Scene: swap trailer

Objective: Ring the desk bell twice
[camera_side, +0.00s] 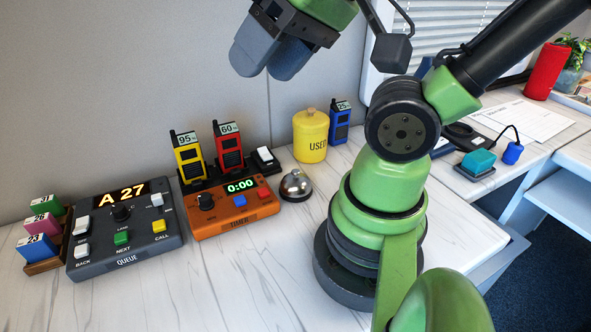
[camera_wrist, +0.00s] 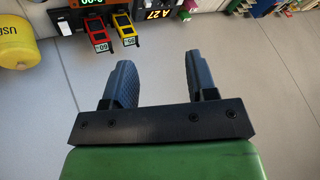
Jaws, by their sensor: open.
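The desk bell (camera_side: 296,186) is a small silver dome on a dark base. It stands on the white desk, just right of the orange timer box, in the side view. I cannot make it out in the wrist view. My gripper (camera_side: 268,68) is high above the desk near the wall in the side view, up and to the left of the bell and well apart from it. In the wrist view its two grey fingers (camera_wrist: 157,72) are spread with nothing between them. My gripper is open and empty.
An orange timer (camera_side: 237,211) and a dark queue console (camera_side: 122,240) stand left of the bell. Yellow (camera_side: 188,160) and red (camera_side: 228,150) radios stand behind the timer. A yellow canister (camera_side: 311,138) and a blue radio (camera_side: 339,124) stand behind the bell. Bare desk lies in front.

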